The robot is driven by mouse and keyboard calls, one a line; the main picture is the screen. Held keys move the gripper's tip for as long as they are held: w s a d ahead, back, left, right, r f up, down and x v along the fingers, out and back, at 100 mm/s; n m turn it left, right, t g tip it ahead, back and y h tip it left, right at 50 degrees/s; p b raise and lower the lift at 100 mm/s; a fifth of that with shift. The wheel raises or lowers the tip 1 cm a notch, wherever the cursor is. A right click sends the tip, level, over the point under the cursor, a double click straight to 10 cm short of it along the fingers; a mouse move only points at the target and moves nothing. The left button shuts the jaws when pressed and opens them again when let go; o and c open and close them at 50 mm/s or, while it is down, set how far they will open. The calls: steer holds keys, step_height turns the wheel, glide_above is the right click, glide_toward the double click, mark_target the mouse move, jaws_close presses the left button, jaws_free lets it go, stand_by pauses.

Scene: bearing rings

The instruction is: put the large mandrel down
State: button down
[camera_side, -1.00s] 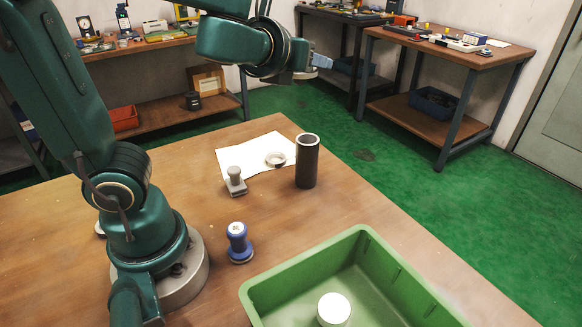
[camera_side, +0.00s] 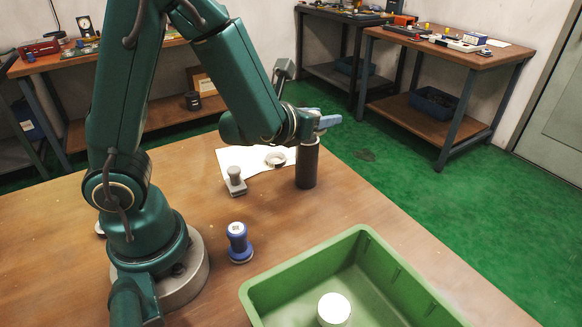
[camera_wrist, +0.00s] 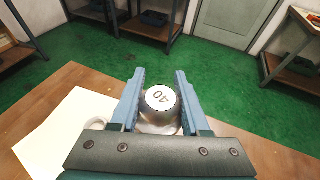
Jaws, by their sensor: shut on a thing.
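A grey knobbed piece (camera_side: 235,182) and a blue spool-like piece (camera_side: 239,243) stand to the left. A green bin (camera_side: 364,240) holds a white-topped round piece (camera_side: 334,309). The table's right edge is near.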

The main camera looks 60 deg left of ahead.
steer(key=w+d+f, duration=0.1)
steer(key=d+f, duration=0.1)
steer(key=d, duration=0.1)
steer(key=w+d+f, duration=0.2)
steer(key=d, duration=0.1)
steer(key=w+d+f, duration=0.1)
steer(key=d+f, duration=0.1)
steer(key=d, duration=0.1)
steer(key=shift+w+d+f, duration=0.2)
steer(key=shift+w+d, duration=0.1)
steer(key=shift+d, duration=0.1)
steer(key=shift+f, duration=2)
steer(key=shift+f, duration=0.15)
steer(key=shift+f, duration=0.35)
steer(key=shift+f, duration=0.1)
steer(key=shift+c, duration=1.9)
jaws_free()
